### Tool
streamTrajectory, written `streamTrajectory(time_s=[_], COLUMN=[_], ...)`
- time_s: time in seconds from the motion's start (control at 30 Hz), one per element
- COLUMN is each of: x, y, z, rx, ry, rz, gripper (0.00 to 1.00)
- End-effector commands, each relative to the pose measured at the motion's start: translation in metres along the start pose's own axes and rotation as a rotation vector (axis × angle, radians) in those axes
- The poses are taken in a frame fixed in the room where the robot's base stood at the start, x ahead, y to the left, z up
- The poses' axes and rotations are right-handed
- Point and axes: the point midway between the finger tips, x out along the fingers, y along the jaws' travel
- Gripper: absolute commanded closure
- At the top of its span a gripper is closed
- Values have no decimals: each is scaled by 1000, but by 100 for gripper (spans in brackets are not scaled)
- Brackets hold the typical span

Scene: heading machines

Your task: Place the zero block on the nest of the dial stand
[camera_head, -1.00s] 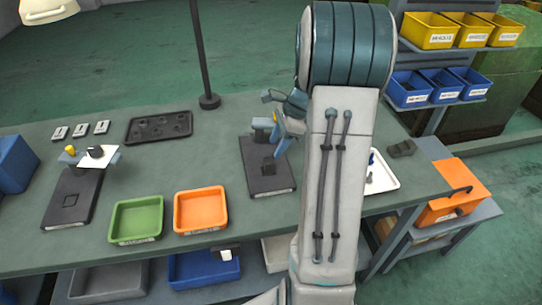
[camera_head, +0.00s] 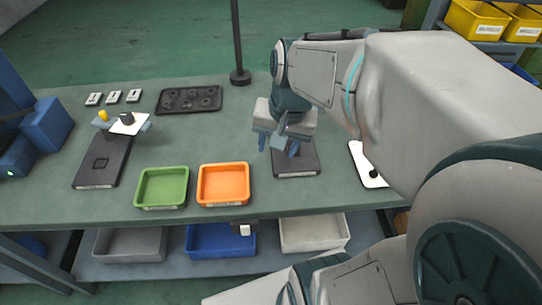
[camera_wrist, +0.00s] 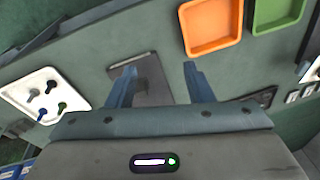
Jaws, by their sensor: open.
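My gripper (camera_head: 278,147) is open and empty, pointing down above the right-hand dark stand base (camera_head: 297,163). In the wrist view its two blue fingers (camera_wrist: 158,82) are apart, with that dark plate (camera_wrist: 153,88) below and between them. My gripper and wrist hide much of this stand in the head view. A second stand (camera_head: 104,162) at left has a dark base with a square spot, a yellow knob and a white plate with a black knob. I cannot tell which stand is the dial stand, nor make out the zero block with certainty.
A green bin (camera_head: 162,187) and an orange bin (camera_head: 223,185) stand left of my gripper. A white tray with pegs (camera_wrist: 45,95) lies on the other side. A dark tray with recesses (camera_head: 189,100) and a black post (camera_head: 239,77) are at the back.

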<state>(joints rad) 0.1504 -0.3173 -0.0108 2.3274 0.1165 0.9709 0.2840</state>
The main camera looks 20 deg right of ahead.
Motion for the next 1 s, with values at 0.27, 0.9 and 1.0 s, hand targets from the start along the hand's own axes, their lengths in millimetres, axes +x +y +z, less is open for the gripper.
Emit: streamTrajectory(time_s=[0.27, 0.9, 1.0], x=[-2, -1, -1], y=[2, 4, 4], z=[55, 61, 61], rx=[-454, -522, -521], ry=[107, 121, 121], rz=[35, 44, 43], gripper=[53, 53, 53])
